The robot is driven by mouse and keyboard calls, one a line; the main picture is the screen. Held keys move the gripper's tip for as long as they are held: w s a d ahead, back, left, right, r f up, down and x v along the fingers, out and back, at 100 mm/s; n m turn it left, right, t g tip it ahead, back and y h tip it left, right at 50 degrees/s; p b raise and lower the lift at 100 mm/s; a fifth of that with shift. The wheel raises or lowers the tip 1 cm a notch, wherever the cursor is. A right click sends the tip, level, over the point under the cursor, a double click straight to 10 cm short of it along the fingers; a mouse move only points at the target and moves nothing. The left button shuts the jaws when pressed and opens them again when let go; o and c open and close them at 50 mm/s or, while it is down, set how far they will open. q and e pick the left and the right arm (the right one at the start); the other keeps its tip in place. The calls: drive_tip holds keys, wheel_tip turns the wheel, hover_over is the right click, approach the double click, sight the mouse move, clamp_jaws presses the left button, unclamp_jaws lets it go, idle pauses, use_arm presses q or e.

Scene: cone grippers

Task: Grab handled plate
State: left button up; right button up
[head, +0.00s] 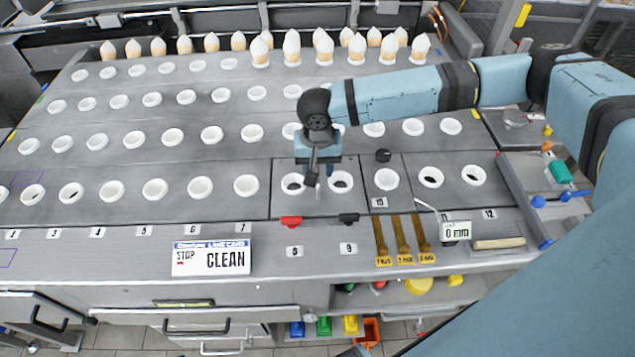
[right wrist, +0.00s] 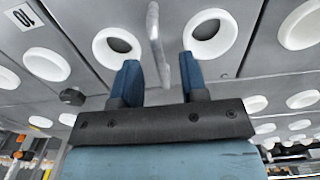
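The handled plate (head: 352,206) is a grey panel with two white-rimmed holes, set in the worktop above labels 8 and 9. It also shows in the right wrist view (right wrist: 172,14), where its pale bar handle (right wrist: 156,45) runs between the two holes. My right gripper (head: 318,176) is over the middle of the plate and partly hides the handle in the head view. In the right wrist view its blue fingers (right wrist: 160,78) are apart, one on each side of the handle, with gaps visible. My left gripper is not in view.
A small black knob (head: 383,155) stands just right of the plate. Red (head: 291,221) and black (head: 348,219) tabs lie at its front. A lane card (head: 211,258) is at front left. Brass gauges (head: 401,238) lie at front right, and cones (head: 292,47) stand at the back.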

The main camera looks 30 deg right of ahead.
wheel_tip(320, 180, down, 2)
drive_tip(key=shift+w+f, duration=0.1)
drive_tip(key=shift+f, duration=0.05)
clamp_jaws()
idle(1.4)
